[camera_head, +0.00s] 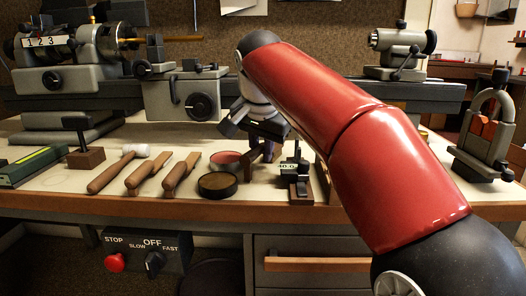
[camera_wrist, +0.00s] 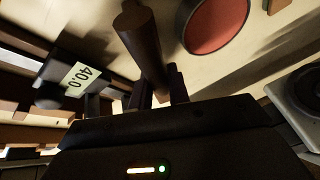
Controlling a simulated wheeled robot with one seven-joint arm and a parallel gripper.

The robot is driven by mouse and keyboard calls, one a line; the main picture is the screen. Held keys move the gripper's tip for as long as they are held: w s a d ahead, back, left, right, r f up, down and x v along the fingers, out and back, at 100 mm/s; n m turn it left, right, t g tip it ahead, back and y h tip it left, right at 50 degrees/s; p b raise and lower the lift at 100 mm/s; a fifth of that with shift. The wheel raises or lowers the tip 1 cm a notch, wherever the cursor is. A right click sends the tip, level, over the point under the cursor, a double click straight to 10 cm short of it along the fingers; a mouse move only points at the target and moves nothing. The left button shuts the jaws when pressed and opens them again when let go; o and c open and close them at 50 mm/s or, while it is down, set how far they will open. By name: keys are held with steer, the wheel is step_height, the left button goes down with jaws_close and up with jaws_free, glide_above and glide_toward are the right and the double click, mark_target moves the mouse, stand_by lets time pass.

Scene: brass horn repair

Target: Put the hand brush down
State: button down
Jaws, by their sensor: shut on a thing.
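My gripper (camera_wrist: 160,90) is shut on a dark brown round-ended piece, which I take to be the hand brush (camera_wrist: 140,38). In the wrist view it sticks out past the fingers toward the top of the picture, over the pale bench top. Its bristles cannot be made out. In the head view my gripper (camera_head: 266,150) is low over the bench, between the red-filled tin and the block marked 40.0. The brush is mostly hidden there, and I cannot tell whether it touches the bench.
The red tin (camera_head: 226,160) and a brown round tin (camera_head: 218,184) stand left of my gripper. The marked block (camera_head: 300,182) is close on its right. A mallet (camera_head: 118,168) and two wooden-handled tools lie further left. The lathe (camera_head: 180,95) runs behind.

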steer(key=shift+f, duration=0.15)
steer(key=c, duration=1.3)
jaws_free()
steer(key=shift+c, duration=0.2)
steer(key=shift+s+r, duration=0.15)
steer(key=shift+r, duration=0.45)
steer(key=p+v, duration=0.3)
steer(key=v, duration=0.8)
steer(key=shift+p, duration=0.4)
steer(key=shift+s, duration=0.1)
